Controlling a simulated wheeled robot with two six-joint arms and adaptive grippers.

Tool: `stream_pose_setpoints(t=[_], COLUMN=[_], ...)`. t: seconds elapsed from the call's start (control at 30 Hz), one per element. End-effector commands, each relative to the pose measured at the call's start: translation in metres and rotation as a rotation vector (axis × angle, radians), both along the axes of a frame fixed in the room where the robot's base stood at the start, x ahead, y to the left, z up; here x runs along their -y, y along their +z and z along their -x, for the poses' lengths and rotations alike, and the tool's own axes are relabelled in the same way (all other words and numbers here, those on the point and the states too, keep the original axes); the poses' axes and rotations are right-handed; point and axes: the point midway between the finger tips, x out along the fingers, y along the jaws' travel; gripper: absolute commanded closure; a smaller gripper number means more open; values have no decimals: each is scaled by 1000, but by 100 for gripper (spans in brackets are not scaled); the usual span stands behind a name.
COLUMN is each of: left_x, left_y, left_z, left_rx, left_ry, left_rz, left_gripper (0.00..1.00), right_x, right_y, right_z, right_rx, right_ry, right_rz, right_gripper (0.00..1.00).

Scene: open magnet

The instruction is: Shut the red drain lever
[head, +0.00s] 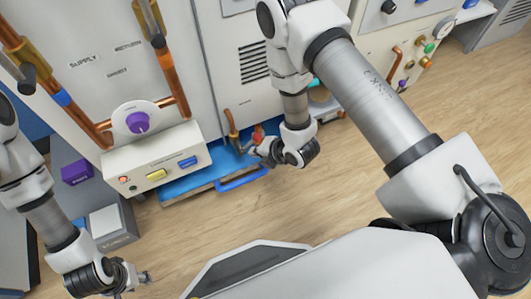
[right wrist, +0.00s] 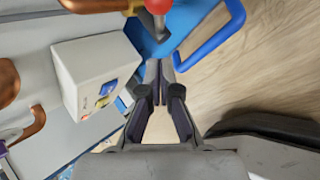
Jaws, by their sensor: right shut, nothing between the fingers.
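The red drain lever (head: 257,133) shows as a small red piece near the foot of the grey cabinet, beside a copper pipe end (head: 232,130). In the right wrist view a red rounded knob (right wrist: 158,5) on a grey stem is cut by the top edge. My right gripper (head: 256,152) is just below the lever in the head view, partly covering that area. Its fingers (right wrist: 159,72) are together and empty, with the stem close beyond their tips. Whether they touch is unclear. My left gripper (head: 138,277) is low at the left, away from the lever; its opening is unclear.
A blue tray (head: 185,187) with a blue handle (head: 243,180) lies below the lever. A white control box (head: 150,170) with coloured buttons stands to its left. Copper pipes (head: 86,128) run up the panel. The wooden floor (head: 330,195) is clear in front.

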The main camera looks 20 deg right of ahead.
Motion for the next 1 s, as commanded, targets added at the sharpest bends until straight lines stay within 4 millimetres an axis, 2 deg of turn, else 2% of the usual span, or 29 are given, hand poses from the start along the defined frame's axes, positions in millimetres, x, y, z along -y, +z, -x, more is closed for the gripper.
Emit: stream_pose_setpoints(t=[0.03,0.07,0.2,0.3,1.0], left_x=[0,0,0,0,0], left_y=[-8,-11,-19,-21,-20], left_z=[0,0,0,0,0], left_rx=[0,0,0,0,0], left_ry=[0,0,0,0,0], left_rz=[0,0,0,0,0], left_gripper=[60,60,60,60,60], right_x=[-4,-3,6,8,9], right_y=[-12,-15,-23,-26,-27], right_z=[-6,-11,-31,-38,-40], right_rx=[2,2,2,1,-2], right_ry=[2,-2,-3,-1,-1], right_rz=[0,-1,-1,-1,-50], right_gripper=[100,100,100,100,100])
